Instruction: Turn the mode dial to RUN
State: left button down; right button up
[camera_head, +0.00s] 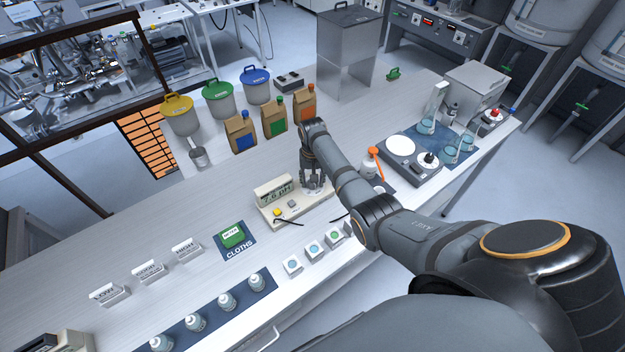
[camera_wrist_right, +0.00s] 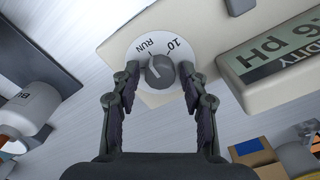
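The mode dial (camera_wrist_right: 160,71) is a dark grey round knob on a white disc marked RUN and 10, near the upper middle of the right wrist view. It sits on the beige pH meter, whose display (camera_head: 275,191) faces up in the head view. My right gripper (camera_wrist_right: 160,73) is open, with one fingertip on each side of the knob and small gaps showing. In the head view my right gripper (camera_head: 313,180) hangs over the meter's right end and hides the dial. I cannot tell exactly where the knob's pointer stands. My left gripper is not in view.
Paper bags (camera_head: 274,117) stand behind the meter.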

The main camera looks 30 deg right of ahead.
jog(key=shift+o, duration=0.3)
jog(key=shift+r, duration=0.1)
jog(key=shift+w+r, duration=0.1)
jog(key=shift+r, duration=0.25)
notch_tip(320, 180, up, 11)
dwell(0.3)
